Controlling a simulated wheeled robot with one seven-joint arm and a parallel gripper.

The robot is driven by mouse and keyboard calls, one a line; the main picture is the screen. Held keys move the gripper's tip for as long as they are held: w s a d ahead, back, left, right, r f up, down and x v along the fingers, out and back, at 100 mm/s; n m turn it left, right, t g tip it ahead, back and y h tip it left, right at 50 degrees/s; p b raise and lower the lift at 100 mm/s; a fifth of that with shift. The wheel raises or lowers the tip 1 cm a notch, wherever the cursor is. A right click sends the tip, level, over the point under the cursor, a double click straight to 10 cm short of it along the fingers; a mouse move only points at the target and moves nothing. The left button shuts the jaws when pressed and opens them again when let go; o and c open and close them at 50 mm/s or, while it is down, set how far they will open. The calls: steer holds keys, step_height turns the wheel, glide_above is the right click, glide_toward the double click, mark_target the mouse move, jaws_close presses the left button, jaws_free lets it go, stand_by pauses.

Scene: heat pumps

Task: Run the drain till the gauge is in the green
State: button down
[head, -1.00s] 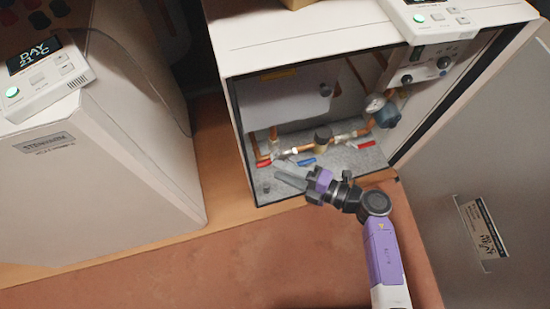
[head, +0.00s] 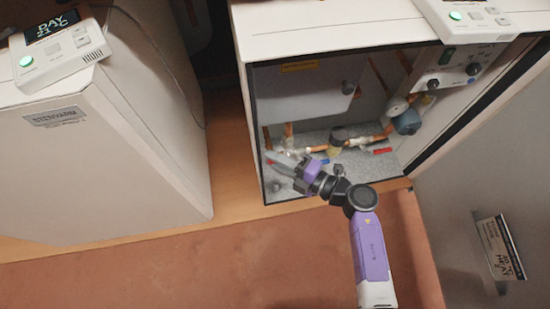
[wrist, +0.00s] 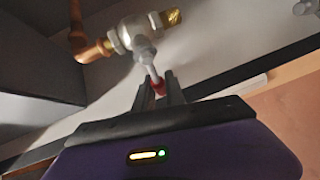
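My gripper (wrist: 159,88) is at the lower left of the open cabinet, beside the left valve (wrist: 135,35). In the wrist view the valve's lever (wrist: 150,70) comes down between the two fingers, with red showing between the tips. The fingers stand slightly apart; firm contact with the lever is not visible. In the head view my gripper (head: 275,165) hides most of this lever. The round gauge (head: 397,107) is on the pipework at the right inside the cabinet; its reading is too small to make out.
A blue lever (head: 325,161) and another red lever (head: 382,151) sit on the pipes to the right. The cabinet door (head: 460,190) hangs open at right. A second white unit (head: 110,160) stands at left. The brown floor (head: 200,270) in front is clear.

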steer(key=shift+p, duration=0.65)
steer(key=shift+n+h+p, duration=0.4)
steer(key=shift+h+p, duration=0.2)
steer(key=shift+p, duration=0.55)
steer(key=p, duration=0.2)
steer(key=n+h+p, duration=0.1)
steer(key=p, duration=0.1)
steer(key=shift+d+f, duration=0.15)
steer(key=shift+f, duration=0.2)
steer(key=shift+w+d+f+n+h+p, duration=0.1)
steer(key=shift+f+n+h+p, duration=0.35)
steer(key=shift+p, duration=0.5)
steer(key=shift+s+d+f+n+h+p, duration=0.15)
steer(key=shift+f+n+h+p, duration=0.1)
steer(key=shift+h+p, duration=0.6)
steer(key=shift+w+d+f+n+h+p, duration=0.15)
steer(key=shift+f+n+h+p, duration=0.2)
steer(key=shift+p, duration=0.75)
steer(key=shift+f, duration=0.1)
steer(key=c, duration=1.4)
jaws_free()
